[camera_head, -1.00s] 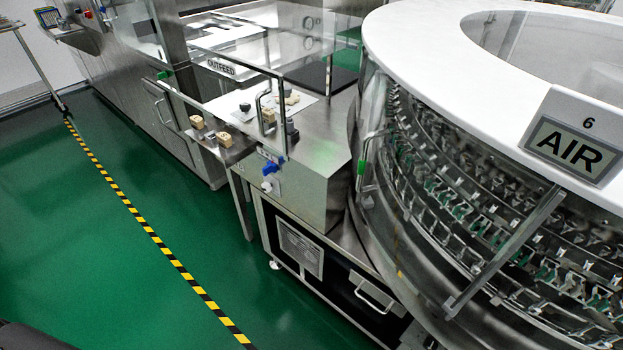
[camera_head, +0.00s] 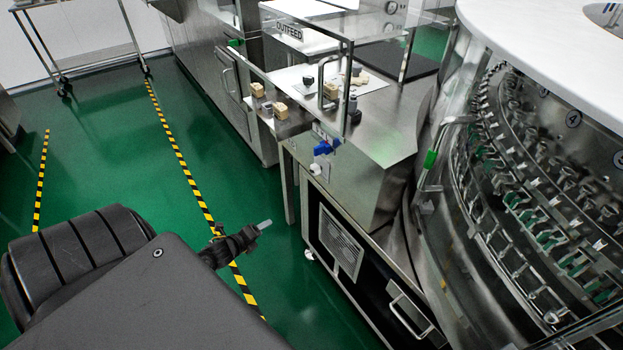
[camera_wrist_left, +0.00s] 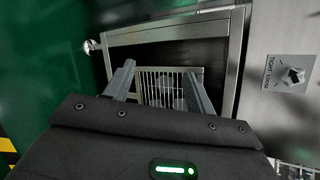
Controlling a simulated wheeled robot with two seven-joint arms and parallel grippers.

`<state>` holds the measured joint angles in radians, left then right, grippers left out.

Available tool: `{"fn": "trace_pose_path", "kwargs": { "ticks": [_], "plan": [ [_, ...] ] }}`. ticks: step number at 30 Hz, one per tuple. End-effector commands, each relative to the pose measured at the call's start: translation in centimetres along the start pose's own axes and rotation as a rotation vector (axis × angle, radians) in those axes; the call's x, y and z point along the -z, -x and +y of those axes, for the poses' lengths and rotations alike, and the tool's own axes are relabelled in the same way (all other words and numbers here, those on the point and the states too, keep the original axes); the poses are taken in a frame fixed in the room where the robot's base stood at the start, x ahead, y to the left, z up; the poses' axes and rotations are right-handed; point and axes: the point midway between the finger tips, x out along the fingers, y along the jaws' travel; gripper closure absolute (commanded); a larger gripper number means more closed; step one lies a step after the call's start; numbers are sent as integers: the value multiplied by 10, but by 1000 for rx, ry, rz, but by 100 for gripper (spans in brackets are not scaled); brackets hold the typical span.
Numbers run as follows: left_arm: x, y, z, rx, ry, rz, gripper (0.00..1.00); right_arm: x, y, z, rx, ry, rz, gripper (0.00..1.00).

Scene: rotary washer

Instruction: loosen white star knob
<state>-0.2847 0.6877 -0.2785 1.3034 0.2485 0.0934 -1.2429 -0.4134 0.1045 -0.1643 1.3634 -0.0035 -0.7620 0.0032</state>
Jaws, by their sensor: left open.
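The white star knob (camera_head: 316,168) sits low on the front of the steel outfeed housing, just below a blue knob (camera_head: 323,147). My right gripper is not in view.
Below the knobs is a cabinet with a grille (camera_head: 340,244) and a handle (camera_head: 410,315). A ledge with tan blocks (camera_head: 281,110) and a clear guard stand above. The round washer (camera_head: 540,210) fills the right. Green floor (camera_head: 110,150) is open at left.

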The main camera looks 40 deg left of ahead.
Motion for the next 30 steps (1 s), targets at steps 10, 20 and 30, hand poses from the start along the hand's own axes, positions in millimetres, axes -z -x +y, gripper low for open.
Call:
{"fn": "trace_pose_path", "kwargs": {
  "ticks": [10, 20, 30],
  "plan": [
    [-38, 8, -186, 541, -887, -85, 45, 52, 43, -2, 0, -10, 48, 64],
    [-38, 9, -206, 585, -961, -109, 45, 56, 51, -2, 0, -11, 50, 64],
    [-29, -38, -235, 584, -957, -112, 45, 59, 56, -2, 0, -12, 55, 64]
  ]
}}
